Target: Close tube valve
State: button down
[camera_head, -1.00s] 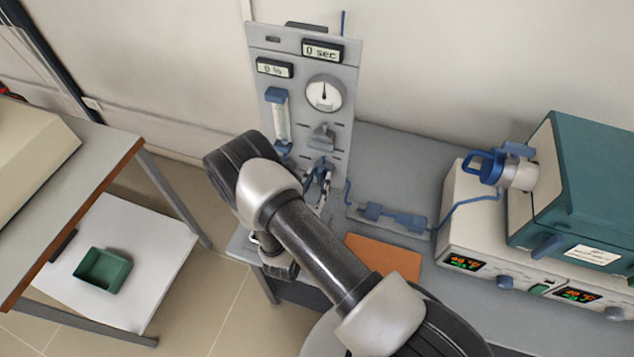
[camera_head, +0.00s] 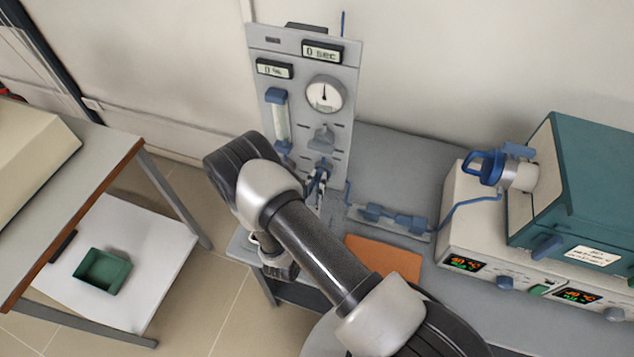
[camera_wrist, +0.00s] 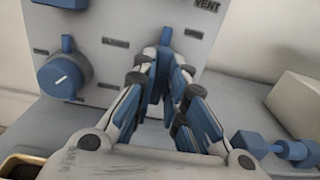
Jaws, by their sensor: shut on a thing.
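The grey control panel (camera_head: 303,110) stands upright at the back of the bench, with a gauge, displays and blue fittings. My gripper (camera_wrist: 166,80) is at the panel's lower part, its fingers closed around a blue valve handle (camera_wrist: 166,37). The handle's tip shows above the fingers, and the rest is hidden between them. In the head view my gripper (camera_head: 318,188) shows small in front of the valve, partly behind my arm. A round blue knob (camera_wrist: 65,75) with a white mark sits to the left on the panel in the wrist view, apart from my fingers.
Blue tubing with connectors (camera_head: 390,218) runs right from the panel across the bench to a teal furnace (camera_head: 580,185) on a pale base with displays. An orange mat (camera_head: 385,258) lies at the front. A separate table with a green tray (camera_head: 103,270) below stands left.

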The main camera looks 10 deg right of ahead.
jog(key=shift+n, duration=0.4)
jog(key=n, duration=0.3)
jog(key=shift+a+n, duration=0.1)
jog(key=shift+n, duration=0.2)
jog(key=shift+w+a+f+n+b, duration=0.1)
jog(key=shift+n+b, duration=0.1)
jog(key=shift+n, duration=2.05)
jog(key=shift+a+f+n+b, duration=0.1)
jog(key=shift+f+n+b, duration=0.05)
jog(key=shift+n, duration=2.15)
jog(key=shift+w+f+n+b, duration=0.1)
jog(key=shift+n+b, duration=0.1)
jog(key=shift+n, duration=2.05)
jog(key=c, duration=1.6)
grip_release()
